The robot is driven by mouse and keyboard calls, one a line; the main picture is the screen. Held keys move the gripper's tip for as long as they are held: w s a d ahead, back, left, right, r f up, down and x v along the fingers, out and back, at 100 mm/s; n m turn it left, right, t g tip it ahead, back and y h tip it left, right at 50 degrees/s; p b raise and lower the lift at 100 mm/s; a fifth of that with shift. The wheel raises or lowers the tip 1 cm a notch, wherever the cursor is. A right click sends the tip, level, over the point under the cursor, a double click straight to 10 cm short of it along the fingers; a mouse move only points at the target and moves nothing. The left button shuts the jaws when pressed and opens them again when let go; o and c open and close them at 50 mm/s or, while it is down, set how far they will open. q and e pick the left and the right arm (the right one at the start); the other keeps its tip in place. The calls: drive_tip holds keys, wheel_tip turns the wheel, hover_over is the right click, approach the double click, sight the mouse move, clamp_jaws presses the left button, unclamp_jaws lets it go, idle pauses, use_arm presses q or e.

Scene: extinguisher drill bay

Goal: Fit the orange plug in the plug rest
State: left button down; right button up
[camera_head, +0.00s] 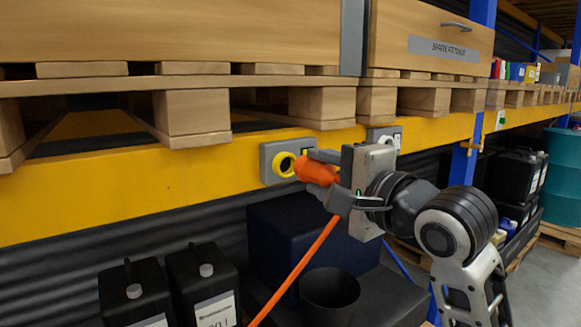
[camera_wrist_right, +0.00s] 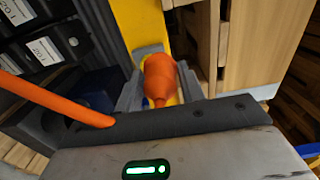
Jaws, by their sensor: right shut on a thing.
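The orange plug (camera_head: 318,171) is held in my right gripper (camera_head: 322,173), whose jaws are shut on it. The plug also shows in the right wrist view (camera_wrist_right: 161,78), between the two fingers. An orange cable (camera_head: 293,270) hangs from the plug side down to the lower left. The plug rest looks to be the grey plate (camera_head: 268,153) with a yellow ring (camera_head: 285,164) on the yellow beam. The plug's front end overlaps the ring's right side in the head view; I cannot tell whether it touches or enters it. My left gripper is out of view.
A second grey box (camera_head: 383,132) sits on the yellow beam (camera_head: 130,190), right of the ring. Wooden pallets (camera_head: 190,112) overhang above. Black canisters (camera_head: 137,292), a dark blue box (camera_head: 290,235) and a black cup (camera_head: 329,290) stand below.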

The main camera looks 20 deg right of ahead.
sight(326, 171)
drive_tip(key=shift+s+a+r, duration=0.2)
drive_tip(key=shift+s+r, duration=0.1)
drive_tip(key=shift+s, duration=0.4)
drive_tip(key=shift+s+a+r, duration=0.2)
drive_tip(key=shift+s+r, duration=0.1)
drive_tip(key=shift+s, duration=0.45)
drive_tip(key=shift+s+a+r, duration=0.2)
drive_tip(key=shift+s+r, duration=0.1)
drive_tip(key=shift+s, duration=0.4)
drive_tip(key=s+a+f+b, duration=0.2)
drive_tip(key=s+a, duration=0.1)
drive_tip(key=a, duration=0.6)
drive_tip(key=s+a+f+b, duration=0.2)
drive_tip(key=s+a+b, duration=0.1)
drive_tip(key=a, duration=0.6)
drive_tip(key=shift+s+a+f, duration=0.15)
drive_tip(key=shift+s+f, duration=0.15)
drive_tip(key=shift+s, duration=0.3)
clamp_jaws()
